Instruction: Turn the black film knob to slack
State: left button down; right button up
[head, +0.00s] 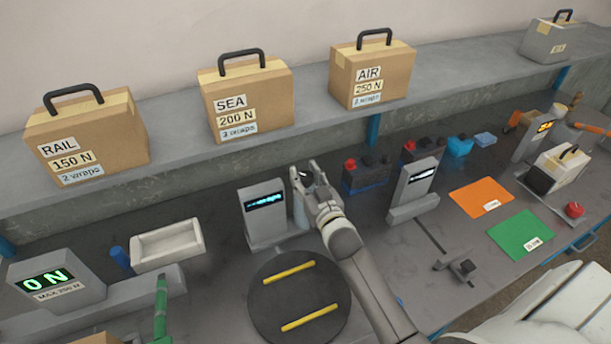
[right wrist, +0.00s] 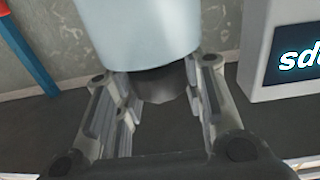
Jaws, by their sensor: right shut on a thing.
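The black film knob (right wrist: 160,85) shows in the right wrist view as a short dark cylinder at the end of a pale film roll (right wrist: 140,30). My right gripper (right wrist: 160,100) is shut on the knob, with one finger on each side of it. In the head view my right gripper (head: 306,170) is at the top of the pale roll (head: 299,212), beside the grey display post (head: 264,222). The gripper mostly hides the knob there. I cannot read the knob's setting. My left gripper is not in view.
A black turntable (head: 298,300) with two yellow strips lies in front of the post. A white tray (head: 167,245) is to the left. A second grey display post (head: 413,185) and a red-and-black battery (head: 365,177) stand to the right. Labelled boxes (head: 245,98) stand on the shelf behind.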

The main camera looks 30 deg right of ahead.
jog(key=shift+r+y, duration=0.1)
jog(key=shift+y, duration=0.2)
jog(key=shift+d+n+y+p, duration=0.1)
jog(key=shift+n+y+p, duration=0.3)
jog(key=shift+n+y, duration=0.4)
jog(key=n+y, duration=0.1)
jog(key=y, duration=0.1)
jog(key=shift+n+y, duration=0.4)
jog(key=shift+n+g+y, duration=0.4)
jog(key=shift+n+y, duration=0.2)
jog(key=shift+y, duration=0.5)
jog(key=shift+f+n+g+y+b, duration=0.25)
jog(key=shift+n+g+y+b, duration=0.15)
jog(key=shift+n+y+b, duration=0.5)
jog(key=n+g+y+b, duration=0.4)
jog(key=g+y+b, duration=0.1)
jog(key=b, duration=0.2)
jog(key=n+g+y+b, duration=0.4)
jog(key=n+g+b, duration=0.1)
jog(key=b, duration=0.2)
jog(key=shift+w+f+g+y, duration=0.1)
jog(key=shift+g+y, duration=0.3)
jog(key=shift+r+n+g+y+b, duration=0.15)
jog(key=shift+n+g+b, duration=0.25)
jog(key=shift+g+b, duration=0.25)
jog(key=shift+r+n+g+y+b, duration=0.15)
jog(key=shift+n+g+b, duration=0.25)
jog(key=shift+g+b, duration=0.25)
